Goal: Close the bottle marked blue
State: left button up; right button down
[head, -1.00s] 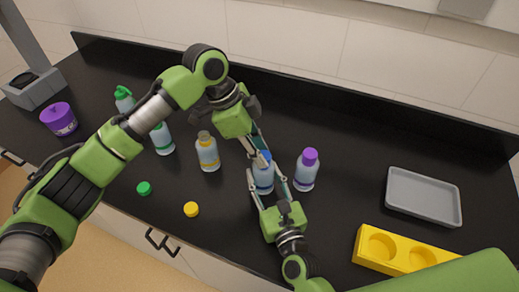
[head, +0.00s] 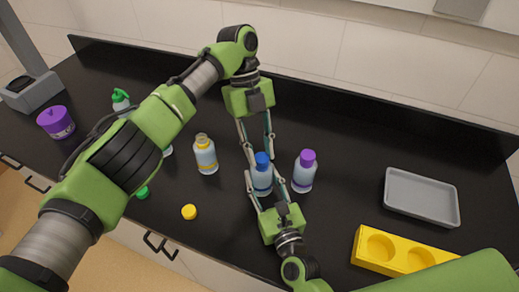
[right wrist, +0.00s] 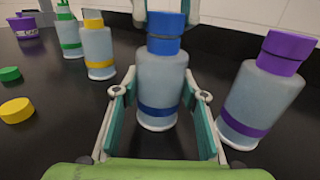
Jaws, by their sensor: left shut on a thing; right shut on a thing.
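The blue-banded bottle (head: 262,180) stands upright on the black counter with the blue cap (head: 262,158) on its top. In the right wrist view the blue cap (right wrist: 164,32) sits level on the bottle (right wrist: 160,85). My right gripper (head: 265,184) is shut on the bottle's body from the front, with a finger on each side. My left gripper (head: 261,154) reaches down from behind and is shut on the blue cap; its fingertips show on both sides of the cap in the right wrist view. Any gap under the cap is too small to tell.
A purple-capped bottle (head: 304,172) stands close to the right. An open yellow-banded bottle (head: 205,156) stands left, with a yellow cap (head: 189,212) and a green cap (head: 143,192) on the counter. A grey tray (head: 421,197) and yellow rack (head: 400,252) lie right.

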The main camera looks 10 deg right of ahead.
pick_arm(q)
jog(key=o, duration=0.7)
jog(key=shift+r, duration=0.15)
jog(key=shift+r, duration=2.15)
jog(key=shift+c, duration=0.2)
